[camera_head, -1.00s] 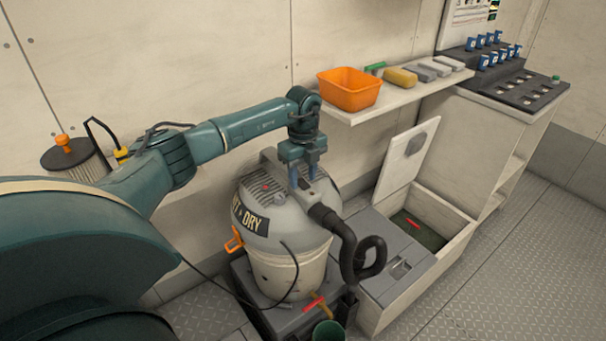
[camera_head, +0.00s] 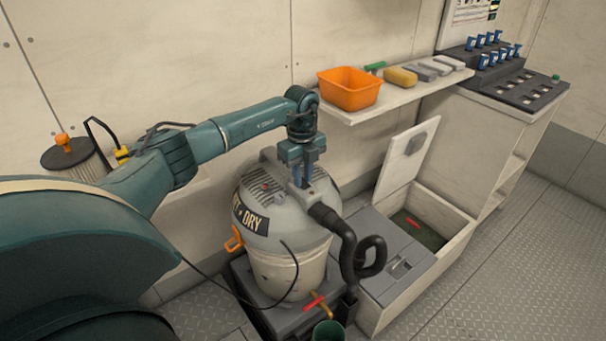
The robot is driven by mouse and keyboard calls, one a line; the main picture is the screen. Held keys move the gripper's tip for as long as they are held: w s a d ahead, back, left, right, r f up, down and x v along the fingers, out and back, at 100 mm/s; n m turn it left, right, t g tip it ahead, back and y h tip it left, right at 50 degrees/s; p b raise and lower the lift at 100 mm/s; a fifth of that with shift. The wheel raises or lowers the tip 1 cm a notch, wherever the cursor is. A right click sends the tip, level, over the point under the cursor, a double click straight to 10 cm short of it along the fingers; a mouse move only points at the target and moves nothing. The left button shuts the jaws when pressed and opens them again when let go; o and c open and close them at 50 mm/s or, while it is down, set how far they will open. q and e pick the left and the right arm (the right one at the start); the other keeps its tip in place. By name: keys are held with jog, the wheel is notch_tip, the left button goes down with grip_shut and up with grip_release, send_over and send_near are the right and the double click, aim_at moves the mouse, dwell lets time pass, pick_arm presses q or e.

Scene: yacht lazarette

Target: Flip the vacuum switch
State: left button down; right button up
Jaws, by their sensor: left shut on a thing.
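The vacuum (camera_head: 275,235) is a grey and cream drum with a "WET DRY" label and a black hose (camera_head: 349,245) at its front right. It stands upright on a dark base. My left gripper (camera_head: 303,182) points down onto the top of the vacuum's lid, just behind the hose inlet. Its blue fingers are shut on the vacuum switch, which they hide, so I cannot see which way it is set. A small red spot shows on the lid left of the fingers. My right gripper is not in view.
An orange bin (camera_head: 348,90) and a yellow sponge (camera_head: 400,77) are on the wall shelf just right of my left wrist. An open locker (camera_head: 437,262) with its lid raised stands right of the vacuum. A black cable hangs down the vacuum's front. The floor at right is clear.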

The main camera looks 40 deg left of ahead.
pick_arm(q)
jog(key=shift+a+h, duration=0.15)
jog(key=shift+h, duration=0.35)
jog(key=c, duration=1.3)
grip_release()
jog(key=shift+r, duration=0.1)
jog(key=r, duration=0.4)
jog(key=a+r, duration=0.1)
jog(key=r, duration=0.8)
jog(key=shift+w+a+b, duration=0.25)
jog(key=shift+b, duration=0.05)
